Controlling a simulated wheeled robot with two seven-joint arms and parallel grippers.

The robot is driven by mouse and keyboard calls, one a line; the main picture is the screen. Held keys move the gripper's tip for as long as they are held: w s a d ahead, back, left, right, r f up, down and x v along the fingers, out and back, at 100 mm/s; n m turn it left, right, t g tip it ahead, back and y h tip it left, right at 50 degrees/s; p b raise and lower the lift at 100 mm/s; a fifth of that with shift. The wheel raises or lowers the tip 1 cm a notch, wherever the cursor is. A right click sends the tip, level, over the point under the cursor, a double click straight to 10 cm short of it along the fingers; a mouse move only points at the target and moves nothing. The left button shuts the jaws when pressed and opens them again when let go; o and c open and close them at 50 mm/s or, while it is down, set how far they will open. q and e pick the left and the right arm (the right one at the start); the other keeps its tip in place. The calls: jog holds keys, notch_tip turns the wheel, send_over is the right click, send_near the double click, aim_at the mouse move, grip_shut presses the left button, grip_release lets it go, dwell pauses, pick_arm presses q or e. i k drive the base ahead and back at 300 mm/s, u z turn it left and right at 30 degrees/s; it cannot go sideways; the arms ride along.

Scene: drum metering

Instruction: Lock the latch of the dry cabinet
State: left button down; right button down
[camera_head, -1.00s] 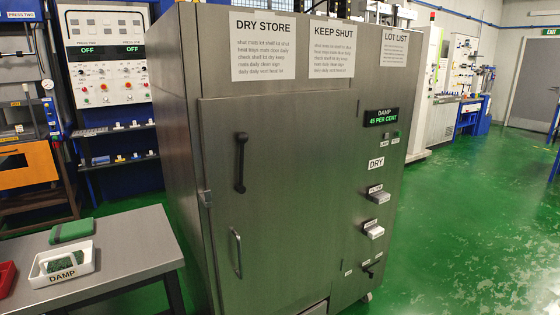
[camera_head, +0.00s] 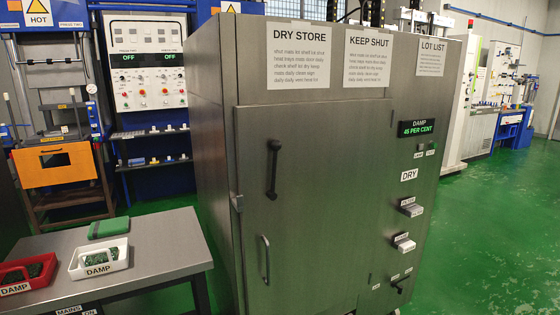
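The dry cabinet (camera_head: 330,130) is a tall grey metal box marked DRY STORE. Its front door (camera_head: 320,220) looks shut. A black vertical bar handle (camera_head: 272,170) is on the door's upper left, and a silver upright pull handle (camera_head: 265,258) is below it. A small metal fitting (camera_head: 237,203) is on the door's left edge. A small black lever (camera_head: 397,288) is low on the right panel, with little labels around it too small to read. I cannot tell for certain which of these is the latch. Neither of my grippers is in view.
A grey table (camera_head: 150,245) stands at the left with a white DAMP tray (camera_head: 101,270), a red DAMP tray (camera_head: 50,266) and a green block (camera_head: 109,228). Green floor (camera_head: 490,240) is clear at the right.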

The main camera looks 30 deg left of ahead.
aim_at(275, 145)
jog(key=k, duration=0.45)
jog(key=u, duration=1.05)
jog(key=i, duration=0.85)
jog(key=z, duration=1.4)
